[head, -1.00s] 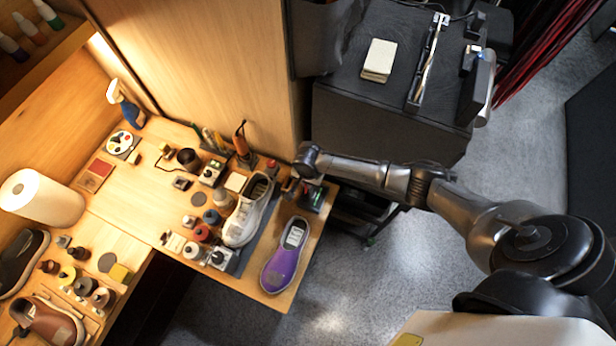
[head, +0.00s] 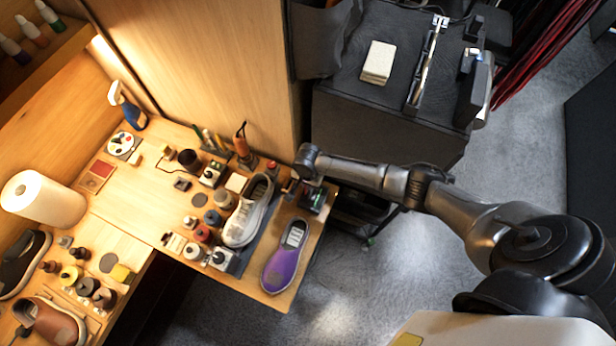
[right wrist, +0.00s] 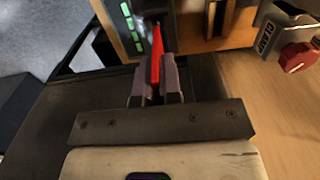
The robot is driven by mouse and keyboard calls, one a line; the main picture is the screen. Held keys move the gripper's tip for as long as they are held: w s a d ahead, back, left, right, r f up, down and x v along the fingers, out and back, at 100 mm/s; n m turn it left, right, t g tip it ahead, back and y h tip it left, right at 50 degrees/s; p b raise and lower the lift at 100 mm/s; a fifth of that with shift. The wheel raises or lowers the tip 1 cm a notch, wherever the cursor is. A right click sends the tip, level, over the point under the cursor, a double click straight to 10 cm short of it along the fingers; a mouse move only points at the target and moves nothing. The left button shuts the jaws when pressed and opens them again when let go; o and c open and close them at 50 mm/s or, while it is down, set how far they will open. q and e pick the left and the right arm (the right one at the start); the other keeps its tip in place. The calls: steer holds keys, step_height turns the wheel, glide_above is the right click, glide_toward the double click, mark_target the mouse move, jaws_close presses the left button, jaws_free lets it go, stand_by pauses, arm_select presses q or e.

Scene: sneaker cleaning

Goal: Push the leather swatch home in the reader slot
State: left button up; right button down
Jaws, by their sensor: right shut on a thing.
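The red leather swatch (right wrist: 156,58) shows edge-on in the right wrist view. My right gripper (right wrist: 156,82) is shut on it, with one finger on each side. The swatch's far end points at the reader (right wrist: 131,28), a dark device with a row of green lights. The slot itself is hidden, so I cannot tell how deep the swatch sits. In the head view the reader (head: 318,200) stands at the bench's right edge, and my right gripper (head: 297,185) is beside it, partly hidden by the wrist. My left gripper is not in view.
A red-knobbed device (right wrist: 298,57) is at the right in the wrist view. Bare wood (head: 138,205) lies at mid-bench.

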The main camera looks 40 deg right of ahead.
stand_by(0.3)
steer(key=shift+p, duration=0.45)
stand_by(0.3)
steer(key=shift+f, duration=0.2)
stand_by(0.4)
steer(key=shift+f+b, duration=0.55)
steer(key=shift+f, duration=0.35)
steer(key=shift+f+b, duration=0.4)
steer(key=shift+f, duration=0.4)
steer(key=c, duration=1.2)
jaws_free()
steer(key=shift+r, duration=0.1)
